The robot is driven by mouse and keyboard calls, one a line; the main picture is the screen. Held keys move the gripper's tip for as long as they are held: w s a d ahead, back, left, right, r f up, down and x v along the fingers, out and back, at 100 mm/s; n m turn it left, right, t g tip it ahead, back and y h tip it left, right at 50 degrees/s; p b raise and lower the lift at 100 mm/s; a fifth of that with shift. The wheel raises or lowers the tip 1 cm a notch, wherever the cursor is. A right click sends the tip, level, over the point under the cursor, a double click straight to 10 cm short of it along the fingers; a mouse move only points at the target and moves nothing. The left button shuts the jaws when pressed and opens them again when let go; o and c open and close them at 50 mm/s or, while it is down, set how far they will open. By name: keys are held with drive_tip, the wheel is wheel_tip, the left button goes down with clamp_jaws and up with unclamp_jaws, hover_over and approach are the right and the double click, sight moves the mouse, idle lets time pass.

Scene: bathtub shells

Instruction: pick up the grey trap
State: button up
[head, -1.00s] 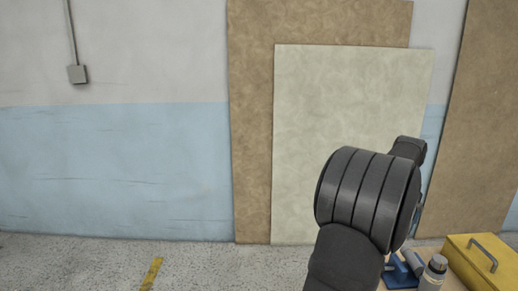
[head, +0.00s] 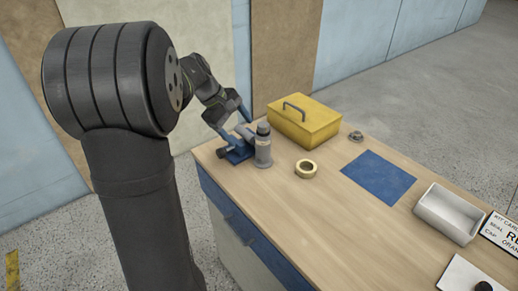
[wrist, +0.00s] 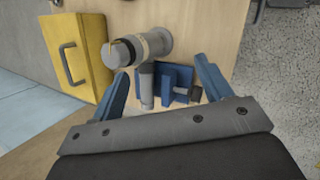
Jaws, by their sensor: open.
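The grey trap (head: 263,150) is an upright cylinder with a dark top at the bench's far left corner. In the wrist view the trap (wrist: 157,43) shows a light band, a dark ringed end and a grey side pipe. The pipe reaches over the blue vise (wrist: 178,80), which also shows in the head view (head: 236,153). I cannot tell whether the vise clamps the pipe. My gripper (head: 234,112) is open and empty above the vise, left of the trap's top. In the wrist view its blue fingers (wrist: 162,70) stand apart on either side of the pipe and vise.
A yellow toolbox (head: 302,122) with a handle stands close behind the trap. A tape roll (head: 306,169) and a small metal part (head: 356,136) lie near. A blue mat (head: 378,177), a white tray (head: 450,212) and a printed card (head: 503,234) are farther right.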

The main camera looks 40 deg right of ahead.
drive_tip(key=s+n+h, duration=0.4)
drive_tip(key=n+h, duration=0.1)
drive_tip(key=n, duration=0.1)
drive_tip(key=n+t+h, duration=0.3)
drive_tip(key=n+t, duration=0.2)
drive_tip(key=n, duration=0.7)
approach(260, 140)
drive_tip(key=x, duration=0.9)
drive_tip(key=shift+d, duration=0.2)
drive_tip(key=shift+w+f+x, duration=0.1)
drive_tip(key=shift+w+x, duration=0.15)
drive_tip(key=shift+x, duration=1.1)
drive_tip(key=shift+w+f+x, duration=0.1)
drive_tip(key=shift+w+x, duration=0.1)
drive_tip(key=shift+x, duration=1.1)
drive_tip(key=shift+a, duration=0.15)
drive_tip(key=c, duration=1.2)
